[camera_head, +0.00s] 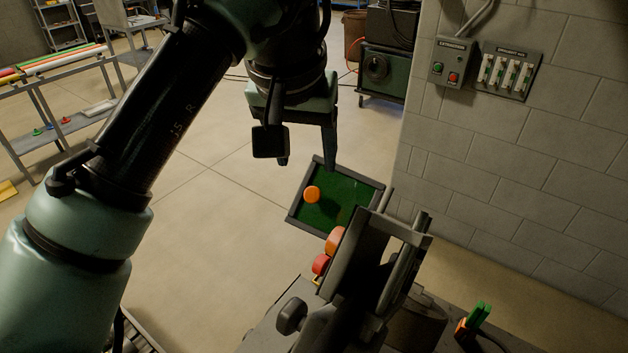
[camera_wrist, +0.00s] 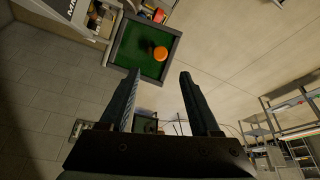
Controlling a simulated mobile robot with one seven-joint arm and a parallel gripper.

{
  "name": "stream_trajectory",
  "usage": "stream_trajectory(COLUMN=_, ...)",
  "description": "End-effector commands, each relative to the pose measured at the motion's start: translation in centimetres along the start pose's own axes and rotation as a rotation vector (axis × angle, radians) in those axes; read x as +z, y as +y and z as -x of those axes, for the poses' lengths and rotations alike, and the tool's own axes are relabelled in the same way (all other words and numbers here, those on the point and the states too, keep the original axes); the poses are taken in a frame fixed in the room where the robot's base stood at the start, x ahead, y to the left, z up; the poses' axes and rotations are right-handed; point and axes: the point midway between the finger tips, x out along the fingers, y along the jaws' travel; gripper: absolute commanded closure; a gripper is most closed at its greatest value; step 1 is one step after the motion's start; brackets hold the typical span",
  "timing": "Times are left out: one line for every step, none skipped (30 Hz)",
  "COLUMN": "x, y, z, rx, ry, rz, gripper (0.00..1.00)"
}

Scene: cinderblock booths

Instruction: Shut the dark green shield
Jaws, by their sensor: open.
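The dark green shield (camera_head: 345,196) is a green panel in a grey frame with a round orange knob (camera_head: 312,194) on its face. It stands out from the grey machine at the centre of the head view. In the wrist view the shield (camera_wrist: 133,46) is at upper centre, with its orange knob (camera_wrist: 160,53) just beyond the fingertips, between their lines. My gripper (camera_head: 306,163) is open and empty, just above and beyond the shield in the head view. Its two fingers also show apart in the wrist view (camera_wrist: 160,74). No contact between fingers and knob is visible.
The grey machine (camera_head: 358,262) carries an orange and a red round part beside the shield. A cinderblock wall (camera_head: 530,140) with a control box (camera_head: 452,62) and a switch panel (camera_head: 510,70) is at right. Open floor (camera_head: 220,190) lies to the left.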

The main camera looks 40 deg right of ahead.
Motion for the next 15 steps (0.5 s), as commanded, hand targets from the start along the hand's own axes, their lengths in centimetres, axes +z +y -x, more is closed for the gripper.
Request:
stream_trajectory(x=0.0, y=0.0, z=-0.9, rx=0.001, ry=-0.003, rz=0.001, gripper=0.37)
stream_trajectory(x=0.0, y=0.0, z=-1.6, rx=0.002, ry=-0.002, rz=0.000, gripper=0.37)
stream_trajectory(x=0.0, y=0.0, z=-2.4, rx=0.002, ry=-0.003, rz=0.000, gripper=0.37)
stream_trajectory(x=-0.1, y=0.0, z=-3.1, rx=0.002, ry=-0.002, rz=0.000, gripper=0.37)
stream_trajectory(x=0.0, y=0.0, z=-3.7, rx=0.001, ry=-0.001, rz=0.000, gripper=0.37)
stream_trajectory(x=0.0, y=0.0, z=-4.5, rx=0.001, ry=-0.002, rz=0.000, gripper=0.37)
stream_trajectory(x=-0.1, y=0.0, z=-5.1, rx=0.002, ry=0.000, rz=0.001, gripper=0.37)
stream_trajectory(x=-0.1, y=0.0, z=-5.6, rx=0.001, ry=-0.001, rz=0.001, gripper=0.37)
stream_trajectory(x=-0.1, y=0.0, z=-6.3, rx=0.001, ry=0.000, rz=0.002, gripper=0.37)
stream_trajectory(x=-0.1, y=0.0, z=-6.8, rx=0.001, ry=0.000, rz=0.001, gripper=0.37)
stream_trajectory(x=-0.1, y=0.0, z=-7.2, rx=0.001, ry=0.001, rz=0.001, gripper=0.37)
stream_trajectory(x=-0.1, y=0.0, z=-7.7, rx=0.001, ry=0.001, rz=0.001, gripper=0.37)
stream_trajectory(x=-0.1, y=0.0, z=-8.1, rx=0.001, ry=0.002, rz=0.000, gripper=0.37)
stream_trajectory(x=-0.1, y=0.0, z=-8.3, rx=0.001, ry=0.002, rz=0.000, gripper=0.37)
stream_trajectory(x=-0.1, y=0.0, z=-8.7, rx=0.000, ry=0.003, rz=0.000, gripper=0.37)
